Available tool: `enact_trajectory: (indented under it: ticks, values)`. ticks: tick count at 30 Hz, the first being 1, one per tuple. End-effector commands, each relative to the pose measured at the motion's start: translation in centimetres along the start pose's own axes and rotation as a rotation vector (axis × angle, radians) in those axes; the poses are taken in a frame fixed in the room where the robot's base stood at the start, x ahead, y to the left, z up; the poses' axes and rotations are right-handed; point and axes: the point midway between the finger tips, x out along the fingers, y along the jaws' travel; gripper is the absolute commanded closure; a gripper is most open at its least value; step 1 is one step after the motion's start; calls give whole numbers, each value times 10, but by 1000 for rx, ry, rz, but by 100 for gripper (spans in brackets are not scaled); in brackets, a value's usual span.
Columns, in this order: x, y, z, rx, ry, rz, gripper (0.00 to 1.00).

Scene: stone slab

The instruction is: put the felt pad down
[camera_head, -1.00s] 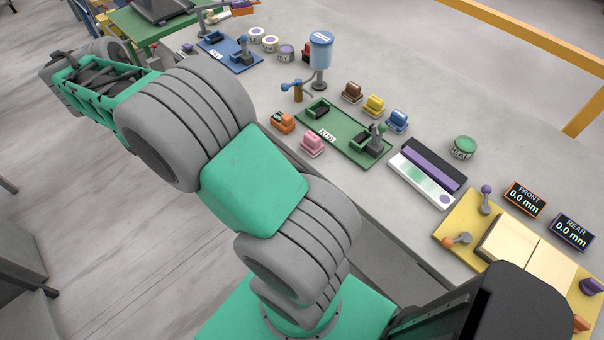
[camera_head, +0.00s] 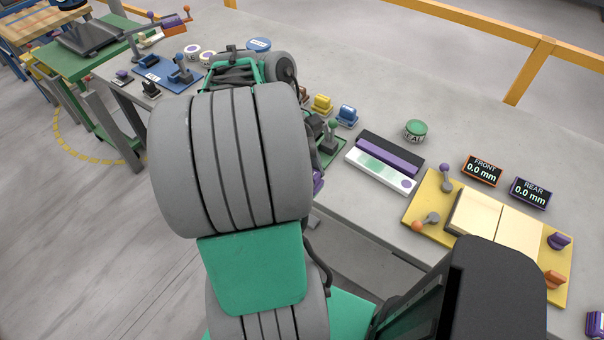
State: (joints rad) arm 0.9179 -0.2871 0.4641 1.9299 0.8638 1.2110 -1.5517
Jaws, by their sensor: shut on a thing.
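My arm fills the middle of the head view and reaches out over the bench. My gripper is hidden behind the arm's thick grey links, and so is anything between its fingers. No felt pad can be made out for sure. A small purple piece (camera_head: 318,181) shows just right of the arm at the bench's front edge; I cannot tell what it belongs to.
The back right of the bench is clear.

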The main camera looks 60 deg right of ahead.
Motion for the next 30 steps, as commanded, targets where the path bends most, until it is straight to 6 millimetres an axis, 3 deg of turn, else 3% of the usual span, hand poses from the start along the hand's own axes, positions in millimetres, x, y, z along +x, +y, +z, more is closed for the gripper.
enact_trajectory:
  ticks: [6, 12, 17, 23, 30]
  values:
    - [11, 46, -53, -1, -4, -3, 100]
    - [39, 67, -88, -1, -2, -3, 100]
    - [49, 76, -101, 0, -1, -1, 100]
    - [76, 77, -114, -1, -1, -2, 100]
    - [78, 78, -115, 1, 0, 0, 100]
